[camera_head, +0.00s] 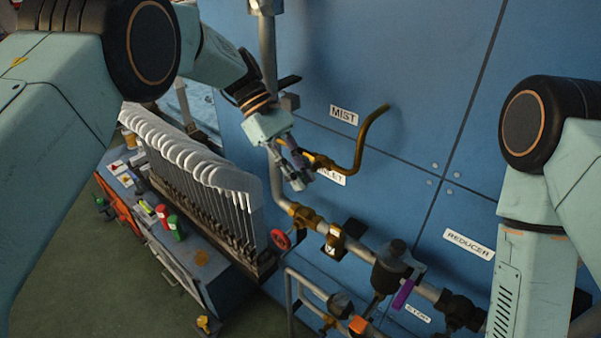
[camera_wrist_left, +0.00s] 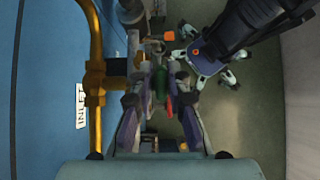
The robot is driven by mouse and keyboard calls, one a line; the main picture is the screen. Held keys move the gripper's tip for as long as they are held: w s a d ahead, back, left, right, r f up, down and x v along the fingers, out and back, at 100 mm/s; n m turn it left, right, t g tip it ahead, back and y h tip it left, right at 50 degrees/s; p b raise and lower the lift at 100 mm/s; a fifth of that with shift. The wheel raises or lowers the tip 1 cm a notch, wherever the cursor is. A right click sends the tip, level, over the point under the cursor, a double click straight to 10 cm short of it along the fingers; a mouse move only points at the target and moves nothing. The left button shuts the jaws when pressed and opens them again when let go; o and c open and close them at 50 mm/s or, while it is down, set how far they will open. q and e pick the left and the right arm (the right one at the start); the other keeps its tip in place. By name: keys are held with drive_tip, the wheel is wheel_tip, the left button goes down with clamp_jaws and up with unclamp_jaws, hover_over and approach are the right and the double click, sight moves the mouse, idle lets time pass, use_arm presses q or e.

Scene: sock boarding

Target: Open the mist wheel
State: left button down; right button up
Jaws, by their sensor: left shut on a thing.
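The MIST label (camera_head: 344,115) is on the blue wall panel, above a curved brass pipe (camera_head: 362,150). My left gripper (camera_head: 298,174) is at the lower left end of this pipe, beside the INLET label (camera_head: 331,177). It is shut on the mist wheel, which its fingers mostly hide. In the left wrist view, the fingers (camera_wrist_left: 160,110) flank a small green part (camera_wrist_left: 160,84), with red beside it. The brass pipe (camera_wrist_left: 95,75) runs to the left of them. My right arm is at the right of the head view, but its gripper is out of view.
A red handwheel (camera_head: 281,239) is on the pipework below my left gripper. A purple lever (camera_head: 403,294) is lower right, near the REDUCER label (camera_head: 469,244). A rack of white sock boards (camera_head: 190,155) and a bench with small bottles (camera_head: 175,228) stand on the left.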

use_arm(q)
drive_tip(key=shift+w+a+f+g+h, duration=0.1)
drive_tip(key=shift+w+a+g+h, duration=0.15)
drive_tip(key=shift+h, duration=0.25)
drive_tip(key=shift+g+h+b, duration=0.65)
drive_tip(key=shift+h+b, duration=0.05)
drive_tip(key=shift+b, duration=0.2)
drive_tip(key=shift+s, duration=0.1)
drive_tip(key=c, duration=1.7)
unclamp_jaws()
drive_tip(key=o, duration=0.4)
drive_tip(key=shift+a+f, duration=0.1)
